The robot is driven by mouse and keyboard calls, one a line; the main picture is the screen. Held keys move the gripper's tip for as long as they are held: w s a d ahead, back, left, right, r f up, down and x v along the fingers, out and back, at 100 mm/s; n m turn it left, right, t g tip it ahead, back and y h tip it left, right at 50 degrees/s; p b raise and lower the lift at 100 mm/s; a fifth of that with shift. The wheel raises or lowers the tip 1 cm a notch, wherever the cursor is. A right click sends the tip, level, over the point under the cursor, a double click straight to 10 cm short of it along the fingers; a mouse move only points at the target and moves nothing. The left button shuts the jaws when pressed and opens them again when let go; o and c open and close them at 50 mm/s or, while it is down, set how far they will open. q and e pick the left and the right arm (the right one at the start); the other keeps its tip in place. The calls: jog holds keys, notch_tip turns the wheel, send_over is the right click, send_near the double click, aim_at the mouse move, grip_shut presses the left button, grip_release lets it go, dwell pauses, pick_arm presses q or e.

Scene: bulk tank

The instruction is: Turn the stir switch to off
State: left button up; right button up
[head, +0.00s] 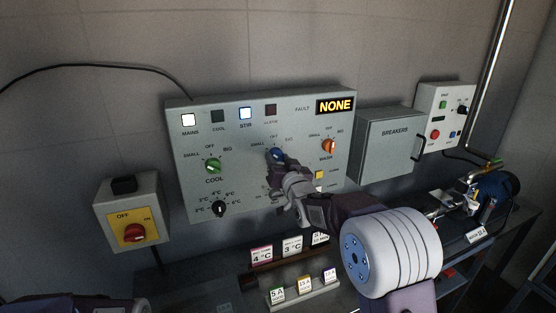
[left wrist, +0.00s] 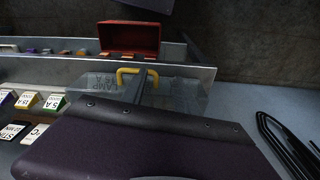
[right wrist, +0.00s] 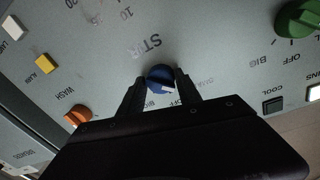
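The stir switch is a blue knob (right wrist: 160,77) on the grey control panel (head: 240,190); it also shows in the head view (head: 277,154), partly covered by my gripper. Its white pointer mark faces lower right in the right wrist view, towards the partly hidden OFF label. My right gripper (right wrist: 159,82) has one finger on each side of the knob, and the knob fills the gap between them. The STIR lamp (head: 245,113) is lit.
The green COOL knob (head: 212,166), orange WASH knob (head: 328,146) and black temperature knob (head: 219,208) sit around it. A red-yellow isolator (head: 133,232) is left, a breakers box (head: 389,142) right. Label cards and a red box (left wrist: 129,38) are below.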

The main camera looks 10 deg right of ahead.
grip_shut()
jog(key=m, duration=0.3)
jog(key=shift+r+b, duration=0.1)
jog(key=shift+b, duration=0.25)
jog(key=m, duration=0.2)
jog(key=shift+r+m, duration=0.1)
jog(key=shift+m, duration=0.3)
jog(key=shift+r+m+g+p, duration=0.1)
jog(key=shift+m+g+p, duration=0.35)
jog(key=shift+m, duration=1.25)
